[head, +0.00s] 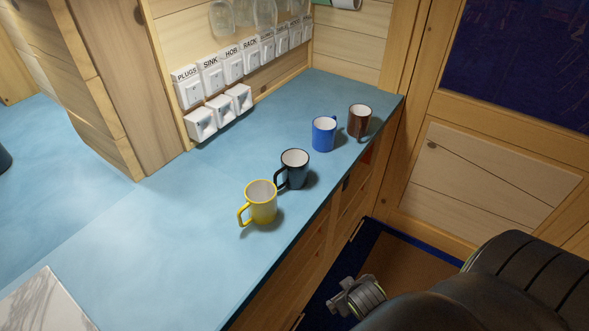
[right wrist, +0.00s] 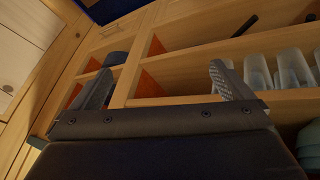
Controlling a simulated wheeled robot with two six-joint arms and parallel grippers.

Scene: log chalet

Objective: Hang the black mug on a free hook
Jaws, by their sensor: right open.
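The black mug (head: 292,171) stands upright on the blue counter, with a pale inside and its handle toward the lower left. It is between the yellow mug (head: 261,203) and the blue mug (head: 323,134); a brown mug (head: 359,121) stands farther back. No hook can be made out in either view. My right gripper (head: 352,297) is low beside the counter's front, below and right of the black mug and apart from it. In the right wrist view its fingers (right wrist: 164,88) are spread and empty. My left gripper is not in view.
Labelled switches (head: 235,68) and glassware (head: 240,14) are at the back wall. Wooden shelves (right wrist: 180,62) with glasses (right wrist: 290,72) face my right gripper. A wooden door (head: 490,185) is at right.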

